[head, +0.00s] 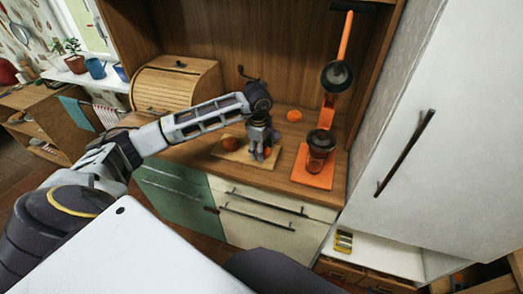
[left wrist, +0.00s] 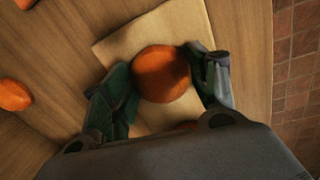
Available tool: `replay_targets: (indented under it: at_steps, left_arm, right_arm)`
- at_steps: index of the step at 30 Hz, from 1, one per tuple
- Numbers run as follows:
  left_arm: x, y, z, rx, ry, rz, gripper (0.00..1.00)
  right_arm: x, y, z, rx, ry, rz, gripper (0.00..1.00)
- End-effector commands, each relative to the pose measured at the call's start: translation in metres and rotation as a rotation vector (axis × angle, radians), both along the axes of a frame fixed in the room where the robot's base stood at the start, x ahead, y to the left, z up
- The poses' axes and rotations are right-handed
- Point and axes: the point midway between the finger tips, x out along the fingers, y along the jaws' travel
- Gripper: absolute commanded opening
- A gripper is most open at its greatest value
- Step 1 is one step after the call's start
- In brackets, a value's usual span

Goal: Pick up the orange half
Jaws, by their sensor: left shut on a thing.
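My left gripper (head: 262,153) points down over the right part of a wooden cutting board (head: 242,157). In the left wrist view its two fingers (left wrist: 163,83) are on either side of an orange half (left wrist: 162,73) and are shut on it. Only a small bit of the held half (head: 267,152) shows between the fingers in the head view. My right gripper is in neither view.
A whole-looking orange (head: 294,115) lies on the counter behind the gripper. An orange juicer (head: 313,180) stands close on the right, its lever raised. A wooden bread box (head: 175,88) is at the back left. A tall white cabinet door (head: 405,120) bounds the right.

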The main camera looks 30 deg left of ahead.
Motion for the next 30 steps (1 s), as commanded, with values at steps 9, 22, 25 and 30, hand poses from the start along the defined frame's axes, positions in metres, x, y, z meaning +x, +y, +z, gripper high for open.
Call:
replay_targets:
  at_steps: [9, 22, 25, 30]
  left_arm:
    - [0.001, 0.001, 0.013, 0.001, -0.002, 0.001, 0.35]
    - [0.001, 0.000, 0.071, 0.000, -0.003, 0.000, 0.35]
    - [0.001, 0.000, 0.083, -0.001, -0.002, 0.000, 0.35]
    - [0.000, 0.000, 0.095, -0.001, -0.001, 0.000, 0.35]
  right_arm:
    - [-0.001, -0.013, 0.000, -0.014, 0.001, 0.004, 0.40]
    - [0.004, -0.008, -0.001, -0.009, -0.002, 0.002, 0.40]
    - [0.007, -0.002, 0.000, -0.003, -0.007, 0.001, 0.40]
    - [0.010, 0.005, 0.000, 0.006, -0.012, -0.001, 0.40]
